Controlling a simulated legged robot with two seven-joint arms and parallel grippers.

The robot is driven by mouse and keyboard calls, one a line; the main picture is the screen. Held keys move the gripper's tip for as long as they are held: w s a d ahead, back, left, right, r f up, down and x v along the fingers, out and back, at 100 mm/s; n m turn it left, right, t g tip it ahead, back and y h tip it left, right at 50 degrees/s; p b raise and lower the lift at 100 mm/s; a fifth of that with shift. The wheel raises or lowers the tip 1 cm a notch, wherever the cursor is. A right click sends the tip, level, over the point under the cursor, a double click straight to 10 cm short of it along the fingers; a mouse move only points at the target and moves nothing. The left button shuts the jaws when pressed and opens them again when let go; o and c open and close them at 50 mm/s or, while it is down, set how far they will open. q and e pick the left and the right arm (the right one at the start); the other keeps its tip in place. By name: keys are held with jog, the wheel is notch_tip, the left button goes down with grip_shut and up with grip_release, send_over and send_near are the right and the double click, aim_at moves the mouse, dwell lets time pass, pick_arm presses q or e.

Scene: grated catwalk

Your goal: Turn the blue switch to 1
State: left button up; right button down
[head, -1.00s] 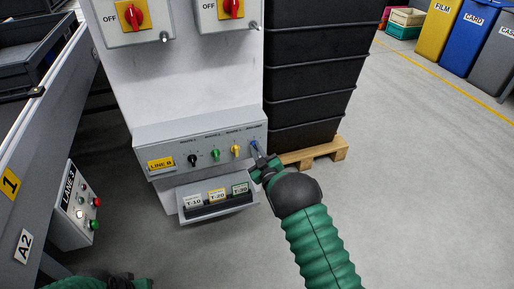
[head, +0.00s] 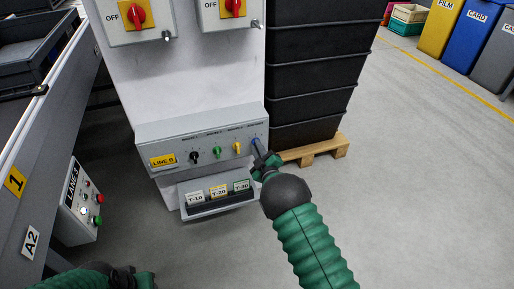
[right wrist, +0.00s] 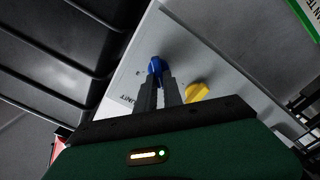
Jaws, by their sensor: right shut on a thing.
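The blue switch (head: 255,142) is the rightmost knob on the grey LINE B panel (head: 150,136). My right gripper (head: 262,152) reaches the panel's right end and is shut on the blue switch. In the right wrist view the blue switch (right wrist: 155,68) sits between the two dark fingertips (right wrist: 158,80). The switch's markings are too small or hidden to read, so its setting cannot be told. My left gripper (head: 140,281) shows only partly at the bottom left edge, away from the panel; its fingers cannot be made out.
Yellow (head: 237,148), green (head: 217,153) and black (head: 194,158) knobs sit left of the blue switch. A tag holder (head: 217,206) is below the panel. Stacked black crates (head: 308,88) on a pallet (head: 325,150) stand close at the right. Open floor lies further right.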

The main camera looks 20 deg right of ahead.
jog(key=shift+s+f, duration=0.1)
jog(key=shift+f, duration=0.2)
jog(key=c, duration=1.5)
grip_release()
jog(key=shift+r, duration=0.15)
jog(key=shift+s, duration=0.1)
jog(key=s+p, duration=0.2)
jog(key=s, duration=0.3)
jog(key=s+p, duration=0.3)
jog(key=s, duration=0.3)
jog(key=s+p, duration=0.2)
jog(key=s, duration=0.3)
jog(key=shift+s+d, duration=0.25)
jog(key=shift+s, duration=0.05)
